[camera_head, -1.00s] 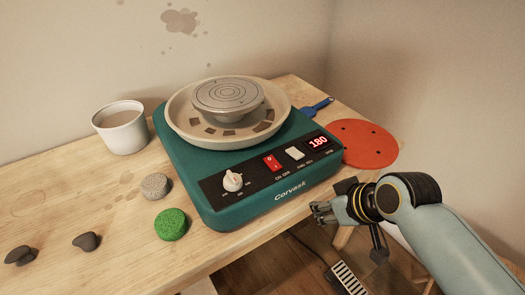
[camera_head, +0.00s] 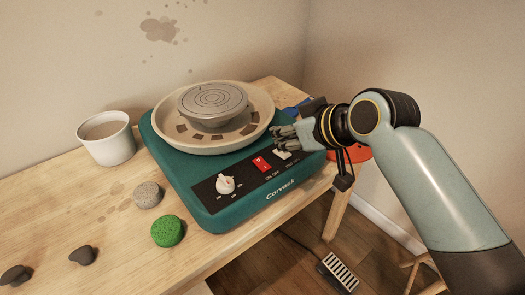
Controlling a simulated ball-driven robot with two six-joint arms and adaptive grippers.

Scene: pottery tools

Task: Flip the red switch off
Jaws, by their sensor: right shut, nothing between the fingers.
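The red switch (camera_head: 262,164) sits on the black front panel of a teal pottery wheel (camera_head: 215,219), left of a white switch (camera_head: 282,155). My right gripper (camera_head: 276,136) is shut and empty. Its fingers point left, over the right part of the panel, just above and behind the white switch and to the upper right of the red switch. It looks apart from the red switch. The gripper and wrist hide the red number display. My left gripper is not in view.
A white knob (camera_head: 226,184) is on the panel's left. A white cup (camera_head: 107,143), a grey sponge (camera_head: 148,195), a green sponge (camera_head: 167,231) and dark stones (camera_head: 82,255) lie left on the wooden table. An orange disc (camera_head: 358,153) is partly behind my arm. A pedal (camera_head: 338,271) is on the floor.

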